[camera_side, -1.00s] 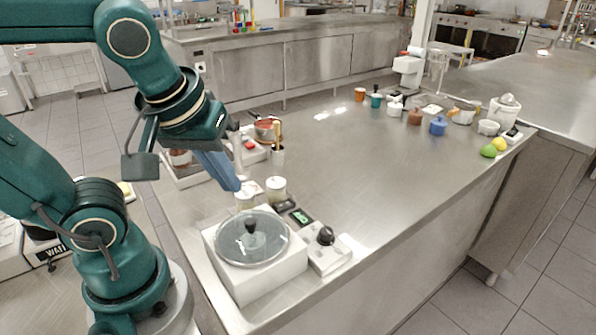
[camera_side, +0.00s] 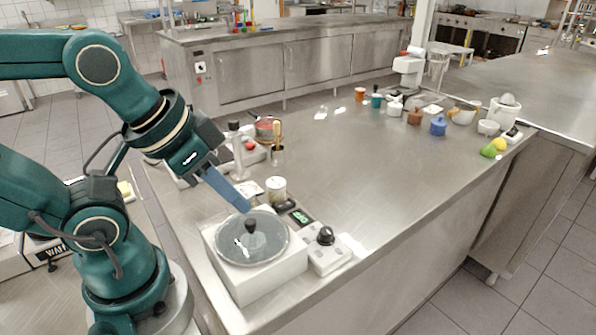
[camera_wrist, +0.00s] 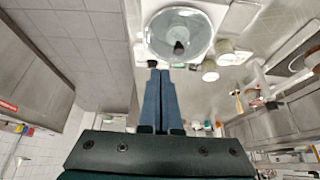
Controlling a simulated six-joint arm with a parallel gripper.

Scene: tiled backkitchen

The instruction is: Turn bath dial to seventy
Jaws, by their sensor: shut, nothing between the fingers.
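The bath (camera_side: 258,275) is a white box with a round glass lid and black knob (camera_side: 251,226) on top, at the front of the steel counter. The dial (camera_side: 325,235) is a black knob on a small white box to the right of the bath. A small dark display with green digits (camera_side: 300,217) lies behind the dial; its digits are too small to read. My gripper (camera_side: 245,208) has blue fingers, shut and empty, above the back edge of the lid and left of the dial. In the wrist view, the fingers (camera_wrist: 160,72) point towards the lid (camera_wrist: 180,12).
A cream jar (camera_side: 275,190) stands close behind the bath, near my fingers. A cup with a wooden-handled tool (camera_side: 277,155) and a red-topped pan (camera_side: 266,128) are farther back. Several small pots and fruit stand at the far right. The counter's middle is clear.

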